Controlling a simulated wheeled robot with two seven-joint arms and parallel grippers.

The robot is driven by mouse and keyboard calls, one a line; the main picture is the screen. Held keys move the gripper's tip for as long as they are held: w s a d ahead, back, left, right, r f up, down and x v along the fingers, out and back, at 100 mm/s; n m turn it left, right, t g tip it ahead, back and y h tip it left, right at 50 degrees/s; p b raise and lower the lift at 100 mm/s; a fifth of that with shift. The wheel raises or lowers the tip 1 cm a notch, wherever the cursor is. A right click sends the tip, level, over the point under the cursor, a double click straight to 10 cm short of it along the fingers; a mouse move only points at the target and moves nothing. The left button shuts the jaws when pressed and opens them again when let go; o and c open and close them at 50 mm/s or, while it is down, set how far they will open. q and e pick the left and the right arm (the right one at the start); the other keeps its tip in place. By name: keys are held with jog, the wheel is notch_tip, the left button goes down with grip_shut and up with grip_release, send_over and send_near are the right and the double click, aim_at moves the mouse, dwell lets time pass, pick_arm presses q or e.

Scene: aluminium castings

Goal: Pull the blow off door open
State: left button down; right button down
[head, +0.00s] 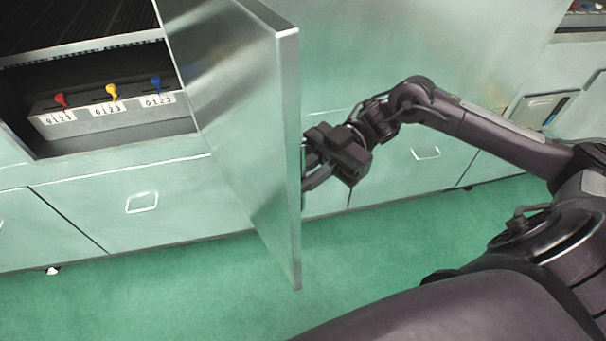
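The metal blow off door (240,110) stands swung out from the cabinet front, with its free edge towards me. The compartment (105,100) to its left is open to view. My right gripper (312,160) is at the door's right-hand face, close to the free edge and about halfway up. Its fingertips are partly hidden by the door edge, and I cannot tell whether they hold a handle. No handle of the door shows clearly. My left gripper is not in view.
Inside the compartment are a red lever (61,100), a yellow lever (112,91) and a blue lever (156,83) above number scales. Drawers with handles (142,202) lie below. The green floor (200,295) in front is clear.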

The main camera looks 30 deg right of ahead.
jog(key=c, duration=1.5)
grip_release()
jog(key=shift+c, duration=0.2)
jog(key=b+v, duration=0.6)
jog(key=v, duration=0.2)
jog(key=shift+a, duration=0.1)
